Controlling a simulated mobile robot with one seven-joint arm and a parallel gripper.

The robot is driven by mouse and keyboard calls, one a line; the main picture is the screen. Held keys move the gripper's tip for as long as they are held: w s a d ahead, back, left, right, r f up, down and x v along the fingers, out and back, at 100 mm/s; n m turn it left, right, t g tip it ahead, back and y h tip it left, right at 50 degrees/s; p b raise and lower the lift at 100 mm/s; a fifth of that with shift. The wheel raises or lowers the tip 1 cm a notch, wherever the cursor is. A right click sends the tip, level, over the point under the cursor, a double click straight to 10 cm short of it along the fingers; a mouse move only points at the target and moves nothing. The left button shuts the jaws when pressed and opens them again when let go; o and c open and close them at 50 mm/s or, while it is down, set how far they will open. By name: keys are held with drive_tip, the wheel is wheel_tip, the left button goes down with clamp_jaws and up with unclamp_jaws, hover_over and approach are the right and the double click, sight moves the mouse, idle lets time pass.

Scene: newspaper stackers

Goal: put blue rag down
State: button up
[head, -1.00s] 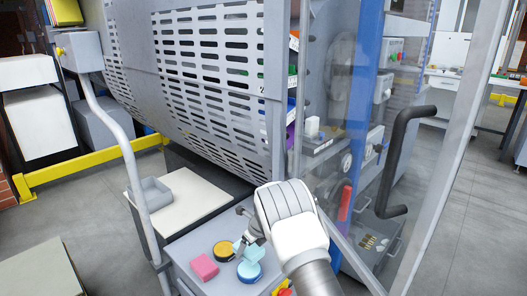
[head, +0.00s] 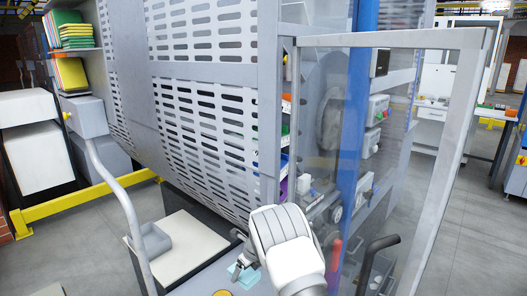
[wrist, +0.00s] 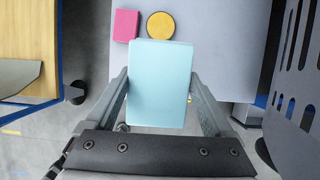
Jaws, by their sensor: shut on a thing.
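The light blue rag (wrist: 160,82) is a flat rectangular block between the two fingers of my gripper (wrist: 163,100) in the wrist view. My gripper is shut on it. In the head view the rag (head: 248,275) shows at the bottom edge, just under my gripper (head: 242,268), partly hidden by my arm. In the wrist view it overlaps the near edge of a grey tabletop (wrist: 220,60). I cannot tell whether it touches the top.
A pink block (wrist: 126,25) and a round yellow tin (wrist: 161,25) lie on the grey top just beyond the rag. A cream board with a grey bin (head: 155,240) is to the left. A clear-panelled door with a black handle (head: 376,262) stands open at right.

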wheel_tip(320, 180, up, 3)
drive_tip(key=shift+f+p, duration=0.2)
drive_tip(key=shift+p, duration=0.55)
